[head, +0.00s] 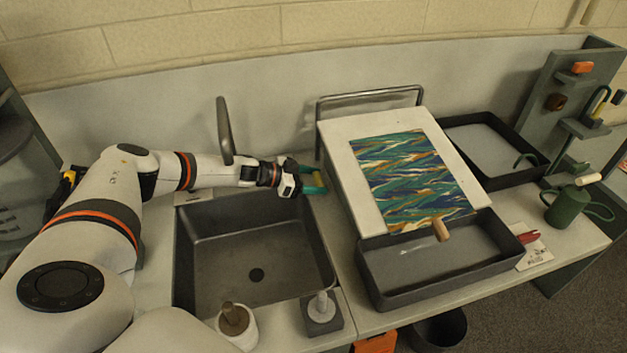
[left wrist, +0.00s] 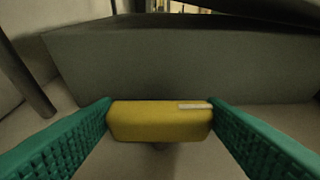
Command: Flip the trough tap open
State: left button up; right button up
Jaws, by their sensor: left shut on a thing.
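The yellow tap handle (left wrist: 160,121) sits between the green fingers of my left gripper (left wrist: 160,122) in the left wrist view, with a pale mark on its upper right. In the head view the left gripper (head: 314,181) is at the back right corner of the dark sink trough (head: 255,245), and a bit of the yellow handle (head: 318,178) shows between its fingers. The left gripper is shut on the handle. The grey spout (head: 224,130) stands upright behind my left forearm, and its base is hidden. My right gripper is out of view.
A pale slanted board (head: 340,160) with marbled paper (head: 411,178) stands right of the trough, above a dark tray (head: 440,289). Another tray (head: 525,183) lies behind it. A green can (head: 567,207) stands at right. Two small holders (head: 322,313) (head: 238,330) stand at the trough's front edge.

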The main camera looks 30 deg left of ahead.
pick_arm(q)
jog(key=shift+r, duration=0.1)
jog(key=o, duration=1)
jog(key=b+v, duration=0.1)
jog(key=v, duration=1.1)
jog(key=shift+a+b, duration=0.1)
jog(key=shift+b, duration=0.25)
jog(key=shift+w, duration=0.1)
